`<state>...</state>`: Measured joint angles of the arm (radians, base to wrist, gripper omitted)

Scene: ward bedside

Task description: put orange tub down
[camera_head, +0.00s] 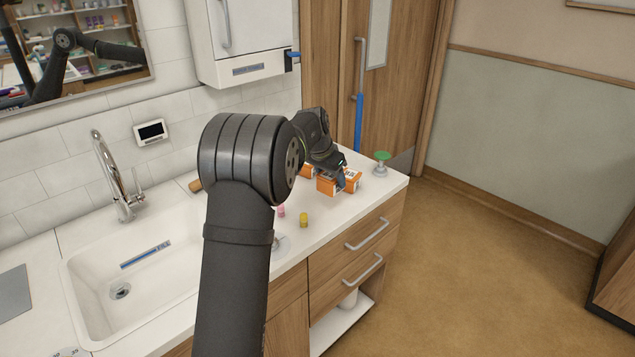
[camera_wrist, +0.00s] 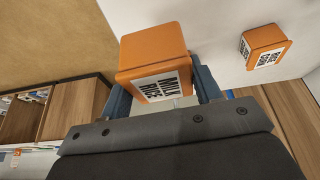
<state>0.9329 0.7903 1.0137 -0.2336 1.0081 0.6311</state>
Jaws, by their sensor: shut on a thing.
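An orange tub (camera_wrist: 153,44) with a black-and-white label sits between the two fingers of my gripper (camera_wrist: 165,88) in the wrist view. My gripper is shut on it. In the head view my gripper (camera_head: 339,176) is low over the right end of the white counter, with the held orange tub (camera_head: 352,184) at its fingers, partly covered by them. I cannot tell whether the tub's base touches the counter. A second orange tub (camera_wrist: 265,46) stands apart from the held one in the wrist view. It shows partly behind my arm in the head view (camera_head: 307,171).
The white counter (camera_head: 375,196) ends close to the held tub, with floor beyond. A green-topped object (camera_head: 382,162) stands near the back right corner. A yellow tub (camera_head: 303,220) and a pink item (camera_head: 281,211) stand near the front edge. A sink (camera_head: 165,270) lies left.

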